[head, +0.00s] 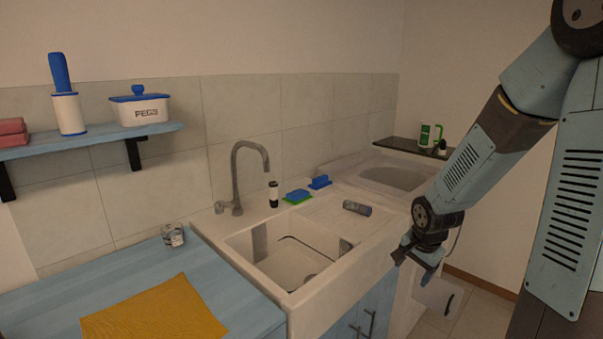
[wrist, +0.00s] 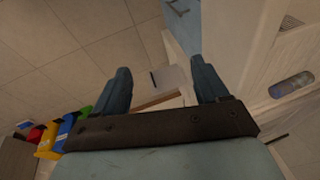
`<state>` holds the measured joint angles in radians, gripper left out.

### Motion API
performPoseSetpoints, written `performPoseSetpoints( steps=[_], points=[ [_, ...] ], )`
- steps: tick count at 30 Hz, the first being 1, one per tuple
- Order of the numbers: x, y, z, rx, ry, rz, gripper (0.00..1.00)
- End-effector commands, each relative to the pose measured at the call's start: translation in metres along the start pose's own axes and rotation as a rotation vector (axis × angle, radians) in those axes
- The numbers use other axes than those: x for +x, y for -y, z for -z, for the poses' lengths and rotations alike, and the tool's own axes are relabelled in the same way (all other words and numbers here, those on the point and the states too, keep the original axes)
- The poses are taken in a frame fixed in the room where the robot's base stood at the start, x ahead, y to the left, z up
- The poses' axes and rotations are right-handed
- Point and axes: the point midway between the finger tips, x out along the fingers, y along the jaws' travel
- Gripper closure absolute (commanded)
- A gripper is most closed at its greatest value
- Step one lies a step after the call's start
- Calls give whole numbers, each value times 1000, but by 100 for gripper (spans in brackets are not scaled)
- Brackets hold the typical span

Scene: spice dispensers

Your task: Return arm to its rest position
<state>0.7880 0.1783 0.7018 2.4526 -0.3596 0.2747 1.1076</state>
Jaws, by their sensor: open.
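My gripper (head: 418,258) hangs at the right in the head view, in front of the sink counter's right end and pointing down. In the wrist view my gripper (wrist: 162,85) shows two blue-grey fingers spread wide apart. It is open, and nothing is between the fingertips. My arm comes down from the upper right of the head view, bent at the elbow.
The white sink (head: 290,262) with a grey tap (head: 236,175) is left of my gripper. A dark cylinder (head: 357,208) lies on the drainboard. A white box (head: 437,297) is below my gripper. Tiled floor (wrist: 70,60) fills the wrist view's left side.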

Motion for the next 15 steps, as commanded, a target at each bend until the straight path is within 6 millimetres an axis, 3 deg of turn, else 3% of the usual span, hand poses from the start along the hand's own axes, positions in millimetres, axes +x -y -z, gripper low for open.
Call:
performPoseSetpoints(
  steps=[15],
  points=[
    [-126, -9, -24, -378, -154, -123, 27]
  ],
)
